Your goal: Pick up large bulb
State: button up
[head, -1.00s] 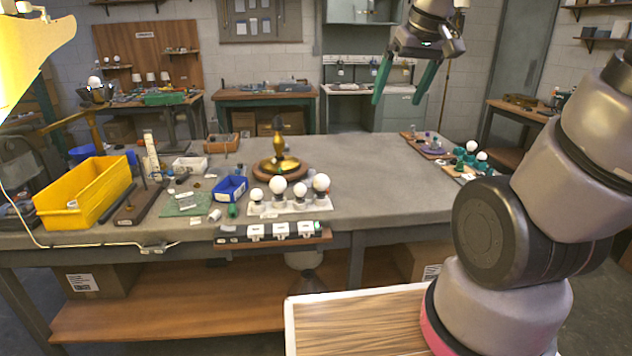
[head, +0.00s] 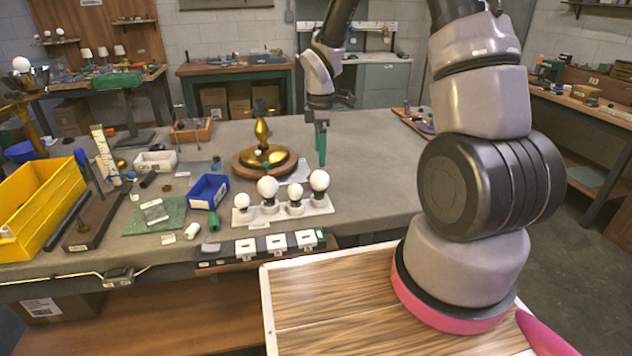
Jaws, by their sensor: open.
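Several white round bulbs stand upright in a row on a white holder (head: 285,220) near the front of the workbench. Two look larger: one large bulb (head: 267,186) at the middle left and another large bulb (head: 319,180) at the right end. Two smaller bulbs (head: 242,200) (head: 295,190) stand beside them. My gripper (head: 321,152) is open and empty, its green fingers pointing down. In the picture it is just above the right-end large bulb; I cannot tell the exact gap in depth. One finger largely overlaps the other.
A brass lamp base (head: 263,157) on a round wooden foot stands behind the bulbs. A blue bin (head: 208,191) and a yellow bin (head: 38,207) stand to the left. A black strip with white switches (head: 277,242) lies along the front edge. The bench right of the bulbs is clear.

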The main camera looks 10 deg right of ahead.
aim_at(320, 178)
notch_tip(320, 178, down, 10)
jog(key=shift+r, duration=0.2)
dwell(0.3)
